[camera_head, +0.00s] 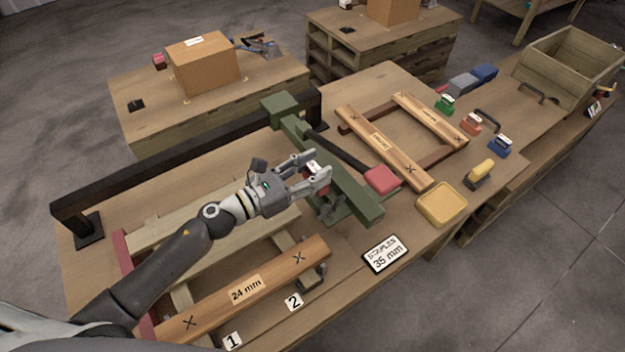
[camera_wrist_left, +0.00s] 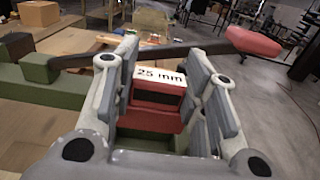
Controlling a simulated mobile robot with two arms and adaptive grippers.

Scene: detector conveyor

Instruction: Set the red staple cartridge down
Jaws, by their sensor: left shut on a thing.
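My left gripper (camera_head: 316,172) is shut on the red staple cartridge, above the green stapler bench tool (camera_head: 352,196). In the left wrist view the cartridge (camera_wrist_left: 153,106) sits between the fingers (camera_wrist_left: 160,95), with a white "25 mm" label on its top. In the head view only a small red and white part of the cartridge (camera_head: 313,167) shows between the fingers. Whether it touches the green tool below cannot be told. My right gripper is in neither view.
A dark lever with a red pad (camera_head: 382,180) lies just right of the gripper. A yellow tray (camera_head: 458,213) and a "STAPLES 35 mm" sign (camera_head: 385,254) are nearby. Green (camera_head: 445,105), orange-red (camera_head: 471,124) and blue (camera_head: 499,148) blocks stand farther right. A wooden frame (camera_head: 290,280) lies in front.

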